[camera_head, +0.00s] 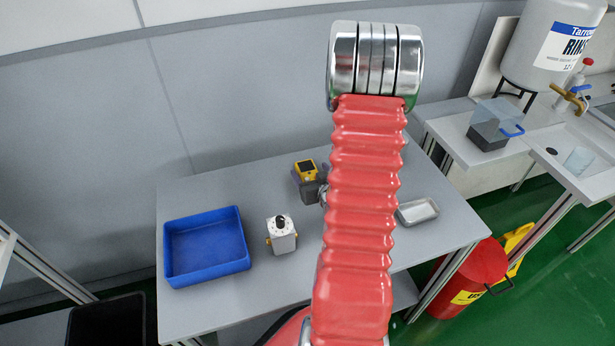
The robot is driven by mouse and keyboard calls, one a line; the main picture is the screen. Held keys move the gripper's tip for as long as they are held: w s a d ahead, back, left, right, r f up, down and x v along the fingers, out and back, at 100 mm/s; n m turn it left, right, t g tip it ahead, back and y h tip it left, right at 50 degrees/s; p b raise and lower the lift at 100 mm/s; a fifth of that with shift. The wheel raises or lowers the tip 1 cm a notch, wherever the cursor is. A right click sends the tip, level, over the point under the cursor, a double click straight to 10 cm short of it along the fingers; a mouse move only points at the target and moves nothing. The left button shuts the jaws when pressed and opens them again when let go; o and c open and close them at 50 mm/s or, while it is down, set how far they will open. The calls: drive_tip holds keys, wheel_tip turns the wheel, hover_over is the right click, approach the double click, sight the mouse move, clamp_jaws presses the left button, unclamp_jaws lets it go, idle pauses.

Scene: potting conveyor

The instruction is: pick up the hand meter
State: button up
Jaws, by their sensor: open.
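The hand meter (305,168) is a small yellow device with a dark screen, near the back middle of the grey table. My gripper (311,187) shows only in part, as a dark grey shape just in front of the meter, beside the left edge of my red arm. My arm hides the rest of it. It is open. The lower part of the meter is covered, and I cannot tell whether the gripper touches it.
On the table (200,308) are a blue tray (208,282), a white box with a black knob (282,240) and a shallow metal tray (418,211). A red bin (470,275) stands on the floor at right. A tank (545,45) stands on the back-right bench.

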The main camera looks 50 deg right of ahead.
sight(307, 169)
drive_tip(key=x, duration=0.4)
drive_tip(key=shift+w+a+f, duration=0.1)
drive_tip(key=shift+w, duration=0.15)
drive_tip(key=c, duration=1.3)
drive_tip(key=shift+r, duration=5.05)
